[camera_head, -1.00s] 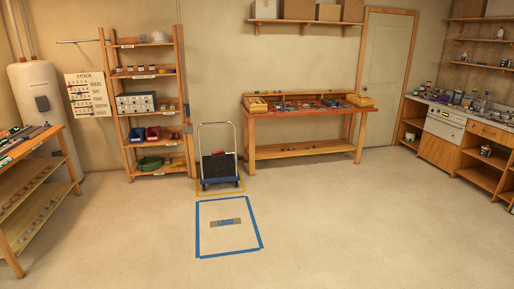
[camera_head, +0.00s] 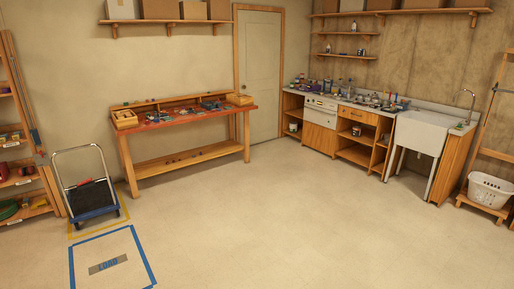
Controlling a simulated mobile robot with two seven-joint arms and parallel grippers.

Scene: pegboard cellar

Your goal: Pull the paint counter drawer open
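The paint counter (camera_head: 345,101) runs along the right wall at the back, with bottles and cans crowded on its top. A wooden drawer (camera_head: 357,115) with a small dark handle sits under the countertop, above an open shelf, and looks shut. To its left is a white-fronted unit (camera_head: 321,106) above a wooden cupboard door (camera_head: 319,138). The counter is well across the room from me. Neither of my grippers shows in this view.
Open floor (camera_head: 260,225) lies between me and the counter. A hand truck (camera_head: 90,195) and a blue taped rectangle (camera_head: 150,262) are at left. A red-topped workbench (camera_head: 185,118) stands at the back wall. A white sink (camera_head: 422,133) and laundry basket (camera_head: 490,189) are at right.

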